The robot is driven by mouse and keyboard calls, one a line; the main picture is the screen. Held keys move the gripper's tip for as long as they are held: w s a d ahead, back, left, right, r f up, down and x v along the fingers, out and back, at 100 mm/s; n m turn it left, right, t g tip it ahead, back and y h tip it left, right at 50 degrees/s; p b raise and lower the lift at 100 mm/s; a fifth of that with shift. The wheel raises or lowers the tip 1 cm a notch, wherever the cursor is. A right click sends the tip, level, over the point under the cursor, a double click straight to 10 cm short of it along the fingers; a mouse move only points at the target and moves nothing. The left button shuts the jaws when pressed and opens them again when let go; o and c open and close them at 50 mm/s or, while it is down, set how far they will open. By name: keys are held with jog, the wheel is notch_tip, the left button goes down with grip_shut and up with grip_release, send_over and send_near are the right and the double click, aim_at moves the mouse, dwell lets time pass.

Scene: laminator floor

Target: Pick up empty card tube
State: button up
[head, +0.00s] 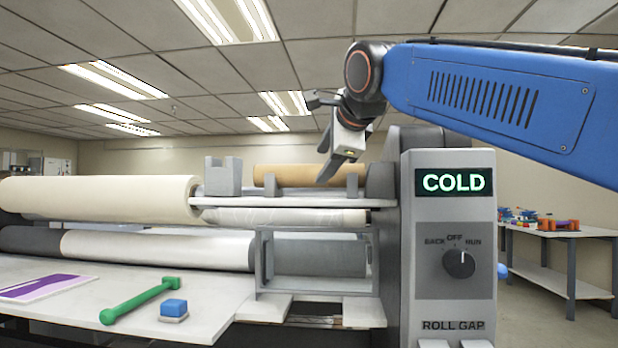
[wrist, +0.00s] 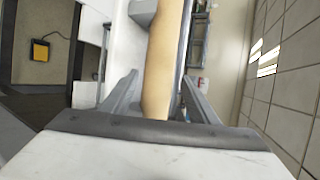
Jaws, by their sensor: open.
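The empty card tube (head: 288,175) is a brown cardboard cylinder. My gripper (head: 325,178) is at the right end of the tube, pointing down and to the left. In the wrist view the tube (wrist: 162,70) runs up the middle of the picture, between the two fingers of my open gripper (wrist: 155,85). I cannot tell whether the fingers touch it.
The laminator's control column (head: 450,290) with a COLD display stands close to the right of my gripper. A cream roll (head: 95,200) is at left. A green-handled tool (head: 140,300) and a blue block (head: 173,308) lie on the front table. A yellow pedal (wrist: 40,50) is on the floor.

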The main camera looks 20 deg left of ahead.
aim_at(315, 170)
jog(key=shift+s+a+x, duration=0.1)
jog(key=shift+a+x, duration=0.05)
jog(key=shift+x, duration=1.4)
jog(key=shift+s+a+x, duration=0.15)
jog(key=shift+x, duration=1.35)
jog(key=c, duration=0.8)
